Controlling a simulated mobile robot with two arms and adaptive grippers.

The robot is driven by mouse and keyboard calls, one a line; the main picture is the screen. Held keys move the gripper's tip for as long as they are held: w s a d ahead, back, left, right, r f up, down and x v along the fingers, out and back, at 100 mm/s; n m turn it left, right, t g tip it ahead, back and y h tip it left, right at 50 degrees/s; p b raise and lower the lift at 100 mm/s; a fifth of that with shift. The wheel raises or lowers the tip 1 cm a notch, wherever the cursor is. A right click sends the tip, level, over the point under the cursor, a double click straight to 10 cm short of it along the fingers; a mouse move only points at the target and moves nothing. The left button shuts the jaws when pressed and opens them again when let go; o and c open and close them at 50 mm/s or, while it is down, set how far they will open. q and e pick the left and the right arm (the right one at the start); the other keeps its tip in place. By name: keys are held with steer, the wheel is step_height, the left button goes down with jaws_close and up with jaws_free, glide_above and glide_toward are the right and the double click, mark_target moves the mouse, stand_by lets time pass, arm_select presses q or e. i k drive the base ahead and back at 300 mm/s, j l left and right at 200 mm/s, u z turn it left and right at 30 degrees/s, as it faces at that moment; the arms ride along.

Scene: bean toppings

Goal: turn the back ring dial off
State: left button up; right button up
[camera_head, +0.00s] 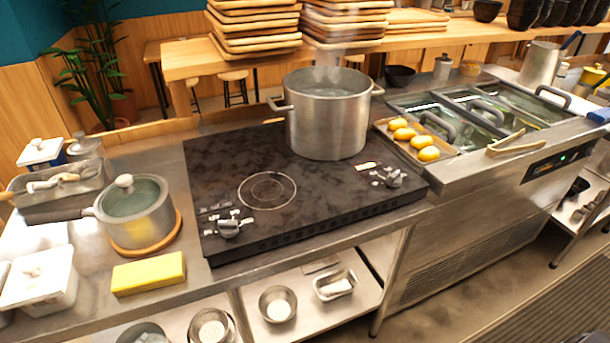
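The black cooktop (225,165) is set in the steel counter. A large steel pot (325,120) with faint steam above it stands at the back right and hides the ring beneath it. The front ring (267,190) is bare. One dial (229,228) is at the cooktop's front left corner. No label that I can read tells which dial belongs to the back ring. Neither of my grippers shows.
A lidded saucepan (137,212) on a wooden trivet and a yellow sponge (148,273) lie left of the cooktop. A tray (446,156) with several yellow items and tongs (515,146) lie to the right. The cooktop's front half is clear.

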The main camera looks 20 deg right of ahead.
mark_target(394, 180)
steer(key=z, duration=1.3)
